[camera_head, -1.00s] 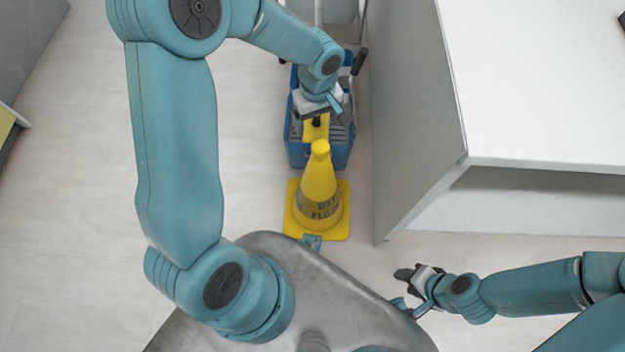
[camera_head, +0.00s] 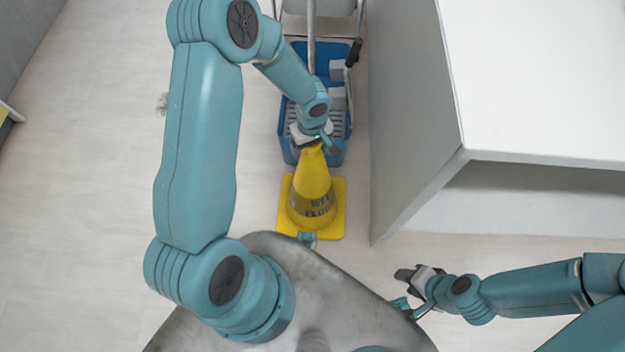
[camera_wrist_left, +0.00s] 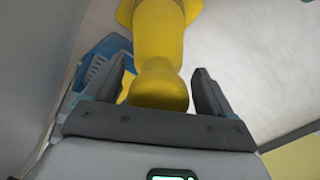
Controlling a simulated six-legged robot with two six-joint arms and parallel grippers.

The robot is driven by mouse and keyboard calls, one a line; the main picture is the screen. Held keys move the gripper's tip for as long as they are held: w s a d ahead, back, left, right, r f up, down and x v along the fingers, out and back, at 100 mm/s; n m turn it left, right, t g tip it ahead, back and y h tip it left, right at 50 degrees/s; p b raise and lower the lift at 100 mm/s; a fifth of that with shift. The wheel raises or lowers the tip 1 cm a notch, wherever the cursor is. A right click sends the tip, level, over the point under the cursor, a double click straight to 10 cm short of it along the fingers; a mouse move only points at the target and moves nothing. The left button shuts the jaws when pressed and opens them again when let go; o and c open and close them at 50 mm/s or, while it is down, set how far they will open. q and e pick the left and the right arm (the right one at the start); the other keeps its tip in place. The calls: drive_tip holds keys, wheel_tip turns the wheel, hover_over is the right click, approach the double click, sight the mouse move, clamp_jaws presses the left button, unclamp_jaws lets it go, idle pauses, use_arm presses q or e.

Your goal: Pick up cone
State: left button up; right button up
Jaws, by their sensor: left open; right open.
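The yellow cone (camera_head: 313,180) stands upright on its square base on the floor, with dark lettering around its lower body. My left gripper (camera_head: 313,143) is at the cone's top. In the left wrist view the cone's rounded tip (camera_wrist_left: 160,88) lies between the two spread fingers of my left gripper (camera_wrist_left: 165,95), with a small gap visible at the right finger; contact at the left finger is unclear. My right gripper (camera_head: 405,274) is open and empty, low at the right, away from the cone.
A blue mop bucket cart (camera_head: 285,125) with grey parts and poles stands just behind the cone. A white desk or counter (camera_head: 545,80) with a grey side panel is at the right. The floor left of the cone is clear.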

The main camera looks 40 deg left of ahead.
use_arm(q)
drive_tip(key=shift+f, duration=0.1)
drive_tip(key=shift+c, duration=0.3)
drive_tip(key=c, duration=1)
drive_tip(key=shift+c, duration=0.2)
